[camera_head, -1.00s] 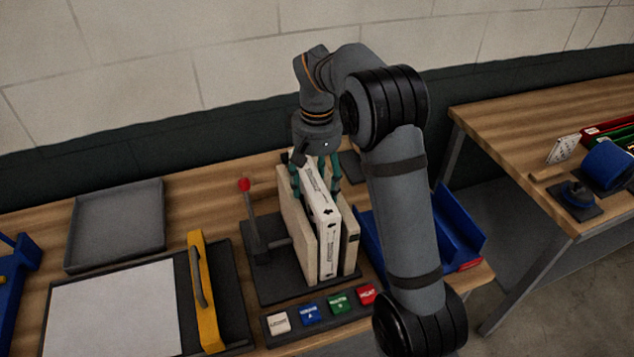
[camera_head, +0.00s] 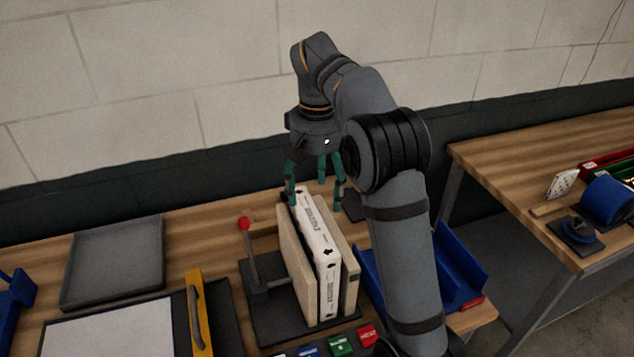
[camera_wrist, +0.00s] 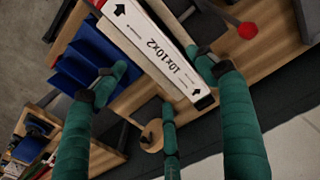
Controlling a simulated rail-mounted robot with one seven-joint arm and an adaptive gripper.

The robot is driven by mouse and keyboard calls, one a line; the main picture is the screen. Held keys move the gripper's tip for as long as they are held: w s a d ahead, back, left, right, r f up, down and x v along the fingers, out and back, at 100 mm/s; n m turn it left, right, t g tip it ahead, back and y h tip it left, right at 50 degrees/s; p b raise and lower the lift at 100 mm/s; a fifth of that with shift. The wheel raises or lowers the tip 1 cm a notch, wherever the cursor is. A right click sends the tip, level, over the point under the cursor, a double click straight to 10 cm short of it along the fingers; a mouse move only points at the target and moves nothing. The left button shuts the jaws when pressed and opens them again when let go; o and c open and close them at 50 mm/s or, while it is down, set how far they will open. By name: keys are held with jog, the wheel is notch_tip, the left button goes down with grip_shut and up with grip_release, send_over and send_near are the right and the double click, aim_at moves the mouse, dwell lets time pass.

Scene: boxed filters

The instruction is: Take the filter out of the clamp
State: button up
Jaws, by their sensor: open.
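The filter (camera_head: 320,245) is a white boxed panel standing upright between the two beige jaw plates of the clamp (camera_head: 351,252), which has a dark base and a red-knobbed lever (camera_head: 250,250). My gripper (camera_head: 316,190) is open, with its green fingers above the clamp and the filter's top edge. In the wrist view the filter (camera_wrist: 160,50) shows its "10x10x2" edge lying between the spread fingers of my gripper (camera_wrist: 160,85). The filter's lower part is hidden between the plates.
A grey tray (camera_head: 112,262) and a board with a yellow bar (camera_head: 194,310) lie left of the clamp. A blue bin (camera_head: 455,265) stands to the right, partly behind my arm. Coloured labelled blocks (camera_head: 340,345) line the front. A second table (camera_head: 510,165) is at right.

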aim_at(317, 218)
jog(key=shift+r, duration=1.1)
jog(key=shift+f, duration=0.1)
notch_tip(317, 218, down, 12)
jog(key=shift+r, duration=0.1)
dwell(0.3)
